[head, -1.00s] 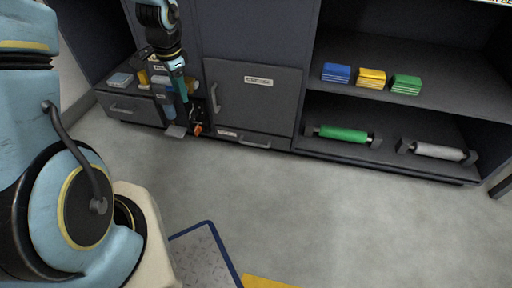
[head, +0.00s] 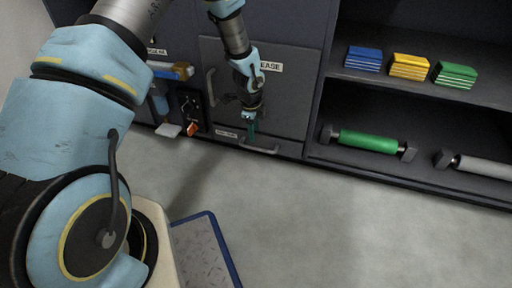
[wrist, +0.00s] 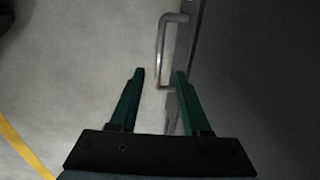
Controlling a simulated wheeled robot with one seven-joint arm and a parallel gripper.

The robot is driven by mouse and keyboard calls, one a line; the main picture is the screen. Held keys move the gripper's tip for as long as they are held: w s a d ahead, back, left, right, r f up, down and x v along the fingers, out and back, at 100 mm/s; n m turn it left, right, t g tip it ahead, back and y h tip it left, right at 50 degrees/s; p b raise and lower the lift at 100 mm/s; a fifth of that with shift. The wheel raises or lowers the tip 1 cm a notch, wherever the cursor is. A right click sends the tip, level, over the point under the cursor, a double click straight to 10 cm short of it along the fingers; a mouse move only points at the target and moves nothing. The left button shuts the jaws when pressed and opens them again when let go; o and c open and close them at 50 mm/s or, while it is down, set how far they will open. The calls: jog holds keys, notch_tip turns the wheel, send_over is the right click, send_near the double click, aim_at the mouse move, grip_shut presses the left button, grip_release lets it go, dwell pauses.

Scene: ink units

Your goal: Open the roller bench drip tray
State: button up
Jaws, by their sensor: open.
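The drip tray appears as a low dark front (head: 228,140) under the cabinet door, flush with the cabinet and shut. A small label on it is too small to read. Its grey bar handle (head: 262,150) sticks out near the floor. My gripper (head: 251,130) is open, pointing down just above the left part of this handle. In the wrist view my gripper (wrist: 159,74) shows two green fingers apart and empty. The handle (wrist: 160,45) stands out from a dark panel there, its lower end between the fingertips in the picture. I cannot tell whether they touch.
A cabinet door (head: 285,98) with its own vertical handle (head: 211,88) is behind my gripper. Shelves on the right hold blue, yellow and green stacks (head: 409,67) and a green roller (head: 368,141). A blue-edged plate (head: 203,250) lies below. The floor (head: 330,225) in front is clear.

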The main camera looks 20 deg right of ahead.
aim_at(255, 148)
jog(key=f+b, duration=0.1)
jog(key=f, duration=0.1)
jog(key=f+b, duration=0.1)
jog(key=f, duration=0.2)
jog(key=w+d+f+b, duration=0.1)
jog(key=f, duration=0.2)
jog(key=shift+w+f, duration=0.1)
grip_shut()
dwell(1.2)
